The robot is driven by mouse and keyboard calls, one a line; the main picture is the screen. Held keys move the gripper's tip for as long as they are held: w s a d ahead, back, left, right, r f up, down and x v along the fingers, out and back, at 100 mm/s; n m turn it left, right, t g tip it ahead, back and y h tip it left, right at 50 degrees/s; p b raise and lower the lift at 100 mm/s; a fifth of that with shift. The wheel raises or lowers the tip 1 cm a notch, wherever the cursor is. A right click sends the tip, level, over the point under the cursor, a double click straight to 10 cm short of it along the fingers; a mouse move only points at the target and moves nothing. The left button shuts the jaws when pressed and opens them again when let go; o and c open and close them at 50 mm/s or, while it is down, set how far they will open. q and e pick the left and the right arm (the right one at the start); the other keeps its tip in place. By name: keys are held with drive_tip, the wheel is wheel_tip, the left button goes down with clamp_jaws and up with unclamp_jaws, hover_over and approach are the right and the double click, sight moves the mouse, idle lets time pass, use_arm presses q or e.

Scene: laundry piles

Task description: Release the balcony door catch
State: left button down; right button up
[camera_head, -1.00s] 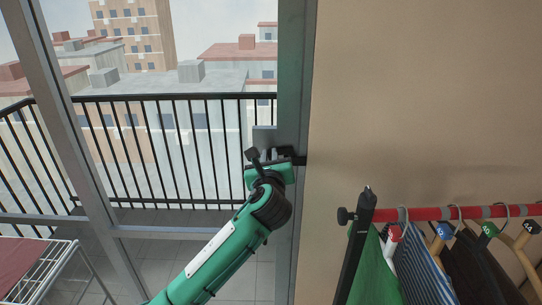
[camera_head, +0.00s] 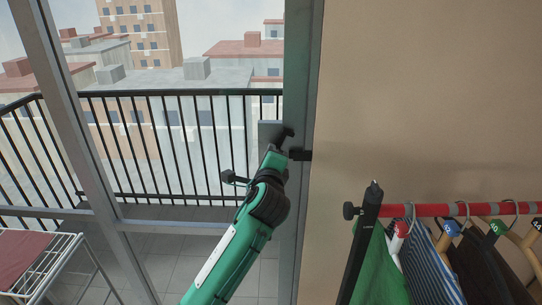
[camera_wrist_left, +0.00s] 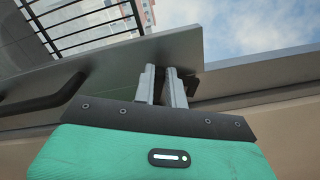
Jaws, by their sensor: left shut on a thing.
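The balcony door catch shows in the head view as a small dark fitting (camera_head: 300,154) on the grey upright frame (camera_head: 298,95), beside the beige wall. My left gripper (camera_head: 278,146) is at the frame, tilted upward, with a dark piece at its tip. In the left wrist view the two grey fingers (camera_wrist_left: 162,82) are close together, shut on a dark part of the catch (camera_wrist_left: 190,84) that they largely hide. How far the catch is turned cannot be told. My right gripper is not in view.
A clothes rack with a red rail (camera_head: 438,210) and hanging garments stands at the right. A white drying rack (camera_head: 58,262) is at the lower left. Black balcony railing (camera_head: 165,94) runs behind the glass. A dark handle bar (camera_wrist_left: 42,98) shows in the left wrist view.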

use_arm(q)
drive_tip(key=shift+a+f+n+b, duration=0.1)
drive_tip(key=shift+f+n+b, duration=0.2)
drive_tip(key=shift+n, duration=0.8)
drive_tip(key=shift+f+n+b, duration=0.2)
drive_tip(key=shift+n+b, duration=0.1)
drive_tip(key=shift+n, duration=0.8)
drive_tip(key=c, duration=1.4)
unclamp_jaws()
drive_tip(key=shift+c, duration=0.2)
drive_tip(key=shift+s, duration=0.1)
drive_tip(key=s+b, duration=0.3)
drive_tip(key=s, duration=1)
drive_tip(key=shift+s+b, duration=0.35)
drive_tip(key=shift+b, duration=0.05)
